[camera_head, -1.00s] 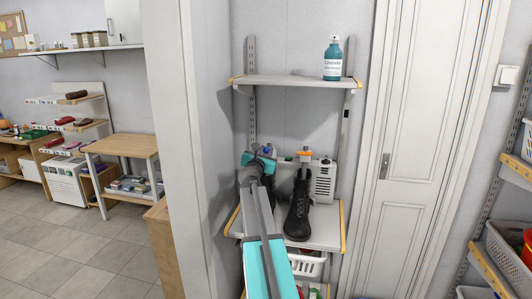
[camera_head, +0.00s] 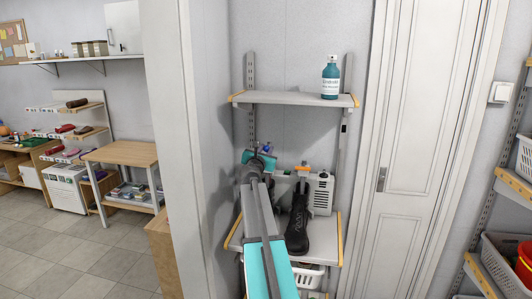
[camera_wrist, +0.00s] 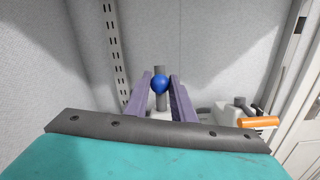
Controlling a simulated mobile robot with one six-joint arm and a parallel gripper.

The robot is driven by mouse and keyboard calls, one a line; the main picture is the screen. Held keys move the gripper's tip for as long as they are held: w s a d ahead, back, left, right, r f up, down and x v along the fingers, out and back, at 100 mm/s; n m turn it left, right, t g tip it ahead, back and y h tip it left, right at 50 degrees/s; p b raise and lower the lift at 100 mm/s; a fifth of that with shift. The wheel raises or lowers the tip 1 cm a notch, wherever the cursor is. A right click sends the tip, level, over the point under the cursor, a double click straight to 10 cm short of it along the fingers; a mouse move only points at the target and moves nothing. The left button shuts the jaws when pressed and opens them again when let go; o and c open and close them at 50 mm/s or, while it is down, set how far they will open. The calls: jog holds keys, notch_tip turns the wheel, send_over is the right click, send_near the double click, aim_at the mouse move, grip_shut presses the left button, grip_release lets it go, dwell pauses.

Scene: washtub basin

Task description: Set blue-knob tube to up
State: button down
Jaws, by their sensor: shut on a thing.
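The blue knob (camera_wrist: 160,83) sits on a grey tube (camera_wrist: 160,102), which stands about upright in the wrist view. My gripper (camera_wrist: 160,92) is shut on this tube, with one purple finger on each side near the knob. In the head view my gripper (camera_head: 259,160) is above the left part of the boot dryer, and the blue knob (camera_head: 266,148) shows just above it. The white dryer body (camera_head: 320,193) stands on the lower shelf, partly hidden by my arm and a boot. An orange knob (camera_wrist: 259,122) is to the right and lower.
A black boot (camera_head: 297,222) is in front of the dryer, right of my arm. An upper shelf (camera_head: 290,98) with a teal bottle (camera_head: 331,78) is above. A wall is close on the left, a white door (camera_head: 418,150) on the right.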

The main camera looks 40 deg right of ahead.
jog(key=shift+w+d+r+p, duration=0.2)
jog(key=shift+r+p, duration=0.45)
jog(key=shift+r, duration=0.3)
jog(key=shift+w+d+r+p, duration=0.15)
jog(key=shift+d+r+p, duration=0.1)
jog(key=shift+r+p, duration=0.6)
jog(key=shift+w+d+r+p, duration=0.2)
jog(key=shift+r+p, duration=0.3)
jog(key=shift+r, duration=0.55)
jog(key=c, duration=1.7)
grip_release()
jog(key=shift+o, duration=0.2)
jog(key=shift+f, duration=0.1)
jog(key=shift+s+a, duration=0.1)
jog(key=shift+s, duration=0.05)
jog(key=b+v, duration=0.3)
jog(key=v, duration=1)
jog(key=shift+a+b, duration=0.25)
jog(key=shift+b, duration=0.05)
jog(key=shift+s, duration=0.1)
